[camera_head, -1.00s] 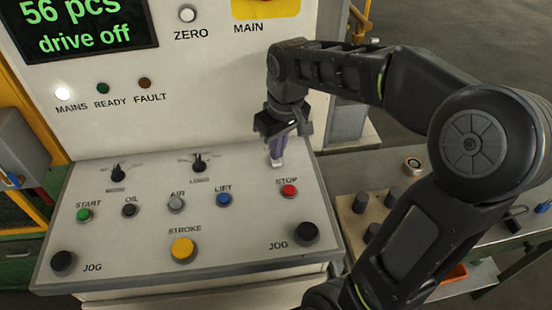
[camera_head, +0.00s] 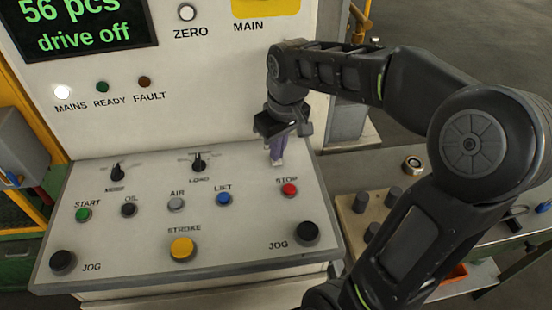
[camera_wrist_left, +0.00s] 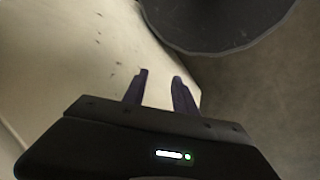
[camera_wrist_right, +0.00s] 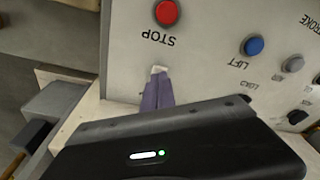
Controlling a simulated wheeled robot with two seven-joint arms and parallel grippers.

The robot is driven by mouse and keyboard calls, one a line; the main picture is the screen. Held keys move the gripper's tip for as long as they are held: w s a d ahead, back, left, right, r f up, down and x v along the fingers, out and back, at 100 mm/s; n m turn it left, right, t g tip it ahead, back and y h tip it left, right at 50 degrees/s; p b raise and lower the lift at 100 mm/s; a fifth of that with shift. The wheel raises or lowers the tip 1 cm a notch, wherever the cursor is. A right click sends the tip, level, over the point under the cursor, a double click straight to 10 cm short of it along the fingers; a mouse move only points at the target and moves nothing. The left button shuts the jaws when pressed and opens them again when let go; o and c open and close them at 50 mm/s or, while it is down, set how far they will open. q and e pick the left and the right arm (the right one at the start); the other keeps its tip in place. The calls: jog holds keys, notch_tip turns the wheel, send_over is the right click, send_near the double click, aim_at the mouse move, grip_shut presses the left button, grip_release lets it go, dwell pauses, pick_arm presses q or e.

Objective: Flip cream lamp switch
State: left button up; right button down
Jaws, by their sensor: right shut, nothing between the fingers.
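My right gripper (camera_head: 276,162) is shut and points down at the upper right of the sloping control panel (camera_head: 130,230), behind the red STOP button. In the right wrist view its fingers (camera_wrist_right: 157,76) are together, with a small pale piece (camera_wrist_right: 158,70) at their tips. I cannot tell whether this is the cream lamp switch or part of the fingertips. No other cream switch shows clearly. My left gripper (camera_wrist_left: 159,76) is open and empty in its wrist view, and is out of the head view.
The red STOP button (camera_head: 289,189) is close in front of the right fingers. The black LOAD knob (camera_head: 199,162) and blue LIFT button (camera_head: 224,199) are to the left. A black JOG button (camera_head: 306,233) is nearer. The upright panel wall rises behind the gripper.

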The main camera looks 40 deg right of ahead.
jog(key=shift+f+b, duration=0.45)
jog(key=shift+f, duration=0.2)
jog(key=shift+r, duration=0.1)
jog(key=shift+r+p, duration=2.8)
jog(key=shift+r, duration=0.7)
